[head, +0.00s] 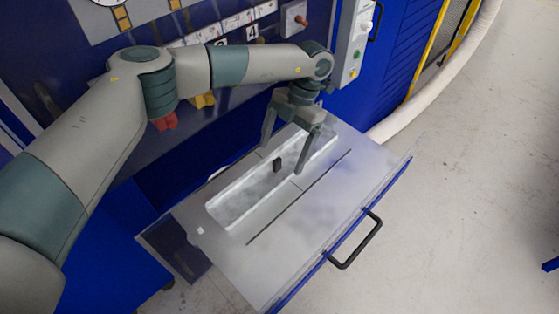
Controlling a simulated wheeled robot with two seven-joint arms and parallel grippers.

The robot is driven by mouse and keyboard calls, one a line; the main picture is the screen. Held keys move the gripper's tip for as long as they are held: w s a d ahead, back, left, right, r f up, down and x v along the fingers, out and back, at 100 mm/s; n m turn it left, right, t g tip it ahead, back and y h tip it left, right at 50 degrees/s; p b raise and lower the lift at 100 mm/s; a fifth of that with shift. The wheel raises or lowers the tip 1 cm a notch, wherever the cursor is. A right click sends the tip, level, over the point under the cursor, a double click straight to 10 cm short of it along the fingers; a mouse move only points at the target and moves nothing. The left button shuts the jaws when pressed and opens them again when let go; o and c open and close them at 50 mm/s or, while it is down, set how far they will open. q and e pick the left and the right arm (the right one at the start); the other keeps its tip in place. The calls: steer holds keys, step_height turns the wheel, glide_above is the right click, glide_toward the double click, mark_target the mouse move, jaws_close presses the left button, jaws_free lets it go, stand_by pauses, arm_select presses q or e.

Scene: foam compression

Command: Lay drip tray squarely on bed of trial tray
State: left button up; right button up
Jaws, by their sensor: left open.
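Nothing shows between the fingers, and the wrist and fingers hide part of the drip tray's far end. My right gripper is not in view.
The trial tray has a blue front edge with a black handle (357,242). A blue cabinet panel with labels and a grey switch box (352,40) stands behind. A thick pale hose (440,90) runs at the right. The floor at the right is mostly clear.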

arm_select(q)
steer(key=b+v, duration=0.3)
steer(key=v, duration=0.5)
steer(key=shift+r+b, duration=0.25)
steer(key=shift+b, duration=0.05)
